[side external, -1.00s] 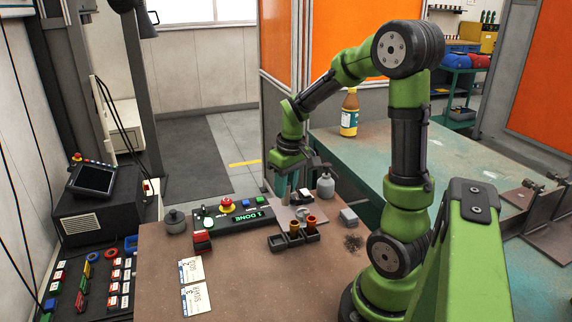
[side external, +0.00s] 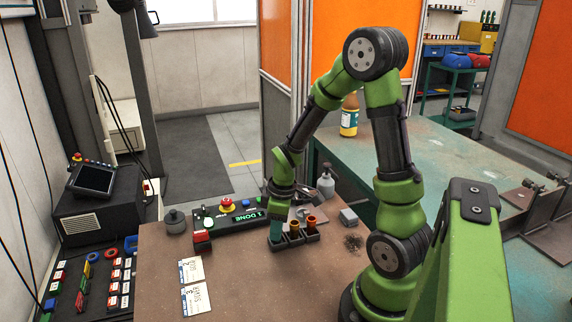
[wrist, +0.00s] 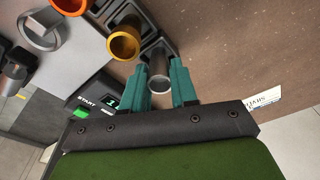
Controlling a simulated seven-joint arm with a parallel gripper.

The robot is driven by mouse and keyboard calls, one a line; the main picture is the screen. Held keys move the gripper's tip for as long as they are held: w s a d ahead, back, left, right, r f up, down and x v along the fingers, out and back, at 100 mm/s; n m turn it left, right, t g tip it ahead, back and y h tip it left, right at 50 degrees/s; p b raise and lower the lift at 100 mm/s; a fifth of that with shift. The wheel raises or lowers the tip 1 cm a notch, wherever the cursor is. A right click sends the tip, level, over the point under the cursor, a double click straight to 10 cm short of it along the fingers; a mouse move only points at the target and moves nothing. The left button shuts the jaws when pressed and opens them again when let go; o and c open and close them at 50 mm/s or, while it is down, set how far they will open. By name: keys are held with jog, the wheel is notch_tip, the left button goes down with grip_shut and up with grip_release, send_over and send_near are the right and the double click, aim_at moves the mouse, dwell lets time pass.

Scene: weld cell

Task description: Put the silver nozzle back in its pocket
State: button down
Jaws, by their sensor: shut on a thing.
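The silver nozzle (wrist: 159,78) is between the teal jaws of my gripper (wrist: 160,86), which are shut on it. In the wrist view its far end meets the dark end pocket (wrist: 154,46) of the black nozzle tray (side external: 313,239). I cannot tell how deep it sits. In the side view my gripper (side external: 276,234) is low at the left end of the tray and hides the nozzle and that pocket. A brass nozzle (side external: 294,228) stands in the middle pocket and a copper-orange nozzle (side external: 311,222) in the right one.
A grey bottle (side external: 325,186) and a grey block (side external: 348,216) stand behind and right of the tray.

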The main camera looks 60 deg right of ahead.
jog(key=shift+f, duration=0.2)
jog(key=c, duration=0.9)
grip_release()
notch_tip(320, 180, up, 12)
jog(key=s, duration=0.1)
jog(key=s+a+r+m+t, duration=0.1)
jog(key=a+r+m+t, duration=0.1)
jog(key=a, duration=0.3)
jog(key=s+a+r+m+t+y, duration=0.1)
jog(key=s+a+r+m+t, duration=0.1)
jog(key=a+r+m, duration=0.1)
jog(key=s+a+r+m+t, duration=0.1)
jog(key=a+r+m, duration=0.1)
jog(key=a+r, duration=0.2)
jog(key=shift+s+a+m+t+y, duration=0.15)
jog(key=shift+a+t, duration=0.05)
jog(key=shift+a, duration=0.5)
jog(key=shift+s+a+m+t+y, duration=0.1)
jog(key=shift+a+m+t+y, duration=0.1)
jog(key=shift+a, duration=0.5)
